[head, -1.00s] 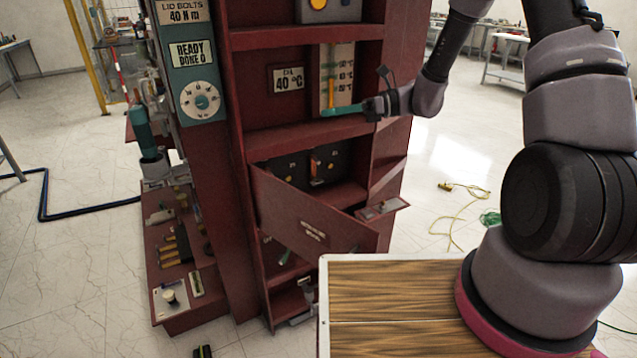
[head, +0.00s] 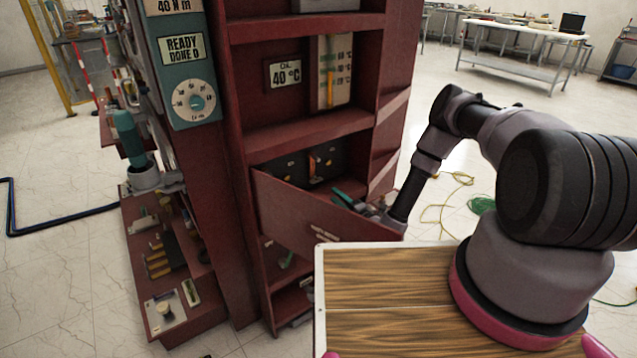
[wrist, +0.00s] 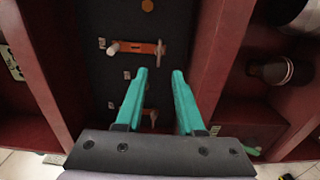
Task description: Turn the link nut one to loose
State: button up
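The dark link panel (head: 292,170) sits in the recess of the red cabinet, behind a hinged flap. In the wrist view the panel (wrist: 100,75) carries an orange link bar (wrist: 140,48) with a pale knob at its left end and a small fitting at its right. A second orange piece (wrist: 150,113) shows lower, between the fingers. I cannot tell which fitting is link nut one. My gripper (wrist: 160,72) has its teal fingers apart and nothing between the tips, which point toward the panel just below the upper bar. In the head view my gripper (head: 342,194) is at the recess opening.
The red flap (head: 310,215) hangs open and slanted below the recess, close to my gripper. Red walls (wrist: 220,60) flank the panel in the wrist view. A shelf with an oil gauge (head: 335,75) is above. Floor right of the cabinet has a yellow cable (head: 440,205).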

aim_at(316, 180)
jog(key=x, duration=1)
jog(key=shift+w+a, duration=0.25)
grip_shut()
